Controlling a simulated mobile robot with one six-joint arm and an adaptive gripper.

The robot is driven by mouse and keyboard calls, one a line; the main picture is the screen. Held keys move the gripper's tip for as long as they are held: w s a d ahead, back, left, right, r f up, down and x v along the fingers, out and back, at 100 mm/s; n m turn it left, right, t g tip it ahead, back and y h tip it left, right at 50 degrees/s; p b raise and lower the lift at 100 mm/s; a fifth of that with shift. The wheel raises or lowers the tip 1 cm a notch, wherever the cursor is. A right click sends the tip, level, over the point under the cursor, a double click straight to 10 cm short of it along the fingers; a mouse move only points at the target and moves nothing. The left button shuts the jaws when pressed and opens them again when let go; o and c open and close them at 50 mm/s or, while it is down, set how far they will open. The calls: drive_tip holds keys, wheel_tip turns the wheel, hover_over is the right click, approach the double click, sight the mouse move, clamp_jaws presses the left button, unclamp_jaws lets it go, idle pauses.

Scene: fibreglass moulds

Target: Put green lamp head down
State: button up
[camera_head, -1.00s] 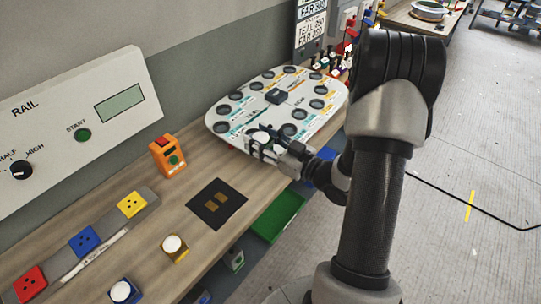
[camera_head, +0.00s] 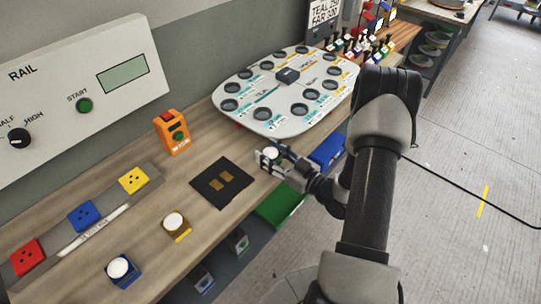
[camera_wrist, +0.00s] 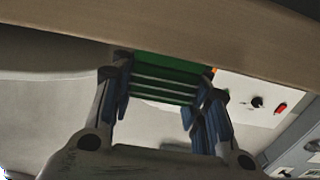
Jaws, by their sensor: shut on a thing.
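My gripper (camera_head: 270,160) is shut on the green lamp head, at the bench's front edge, right of the black pad. In the head view only the lamp head's white dome (camera_head: 271,154) shows between the fingers. In the wrist view its green ridged body (camera_wrist: 163,78) sits between both fingertips (camera_wrist: 160,90). A black pad (camera_head: 207,188) with two gold contact patches lies flat on the bench. A yellow lamp head (camera_head: 177,232) and a blue lamp head (camera_head: 126,280), both with white domes, stand on the bench nearer the camera.
A grey rail with red (camera_head: 28,257), blue (camera_head: 84,215) and yellow (camera_head: 134,180) sockets lies along the bench. An orange box (camera_head: 172,133) stands behind the pad. A large white board (camera_head: 262,118) with round recesses lies beyond. A green bin (camera_head: 280,206) sits below the bench edge.

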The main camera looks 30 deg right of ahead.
drive_tip(key=shift+f, duration=0.1)
drive_tip(key=o, duration=1.1)
drive_tip(key=shift+o, duration=0.2)
